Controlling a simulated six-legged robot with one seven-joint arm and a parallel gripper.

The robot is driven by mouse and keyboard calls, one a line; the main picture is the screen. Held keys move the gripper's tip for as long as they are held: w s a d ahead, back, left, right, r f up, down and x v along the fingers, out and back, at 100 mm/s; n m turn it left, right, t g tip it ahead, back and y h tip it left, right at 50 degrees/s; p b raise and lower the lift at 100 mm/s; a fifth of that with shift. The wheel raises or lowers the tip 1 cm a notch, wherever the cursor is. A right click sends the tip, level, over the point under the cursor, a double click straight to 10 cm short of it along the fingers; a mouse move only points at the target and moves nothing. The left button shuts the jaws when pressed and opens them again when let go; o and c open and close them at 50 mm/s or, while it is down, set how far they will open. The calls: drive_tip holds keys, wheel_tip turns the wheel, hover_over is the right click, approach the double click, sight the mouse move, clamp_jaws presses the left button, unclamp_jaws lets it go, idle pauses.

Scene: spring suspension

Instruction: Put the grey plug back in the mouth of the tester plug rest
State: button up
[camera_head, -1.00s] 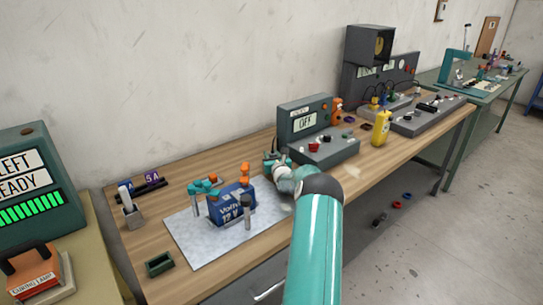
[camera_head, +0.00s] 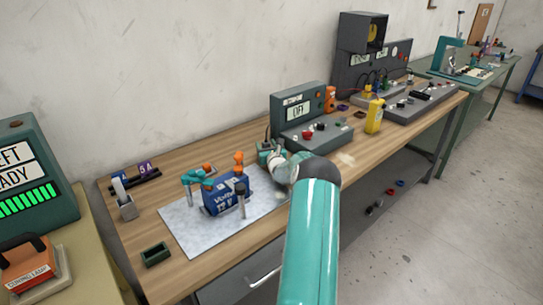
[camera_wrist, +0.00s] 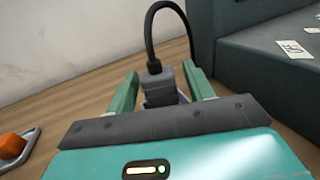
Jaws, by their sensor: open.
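The grey plug (camera_wrist: 158,88) stands between the two green fingers of my gripper (camera_wrist: 162,75) in the wrist view. A black cable rises from its top and loops over to the right. The fingers are open, one on each side of the plug. The plug's lower end is hidden behind my gripper's body, so I cannot tell whether it sits in the plug rest. In the head view my gripper (camera_head: 269,151) is at the left side of the tester (camera_head: 298,103), low over the bench. The rest's mouth is not clearly visible.
The tester's dark case (camera_wrist: 262,62) rises close to the right of my fingers. A blue battery (camera_head: 226,194) with clamps stands on a grey mat (camera_head: 188,232) to the left. A yellow meter (camera_head: 374,116) stands to the right of the tester.

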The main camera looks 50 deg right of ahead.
drive_tip(key=v, duration=1)
drive_tip(key=shift+s+a, duration=0.1)
drive_tip(key=shift+a, duration=0.05)
drive_tip(key=shift+s, duration=0.1)
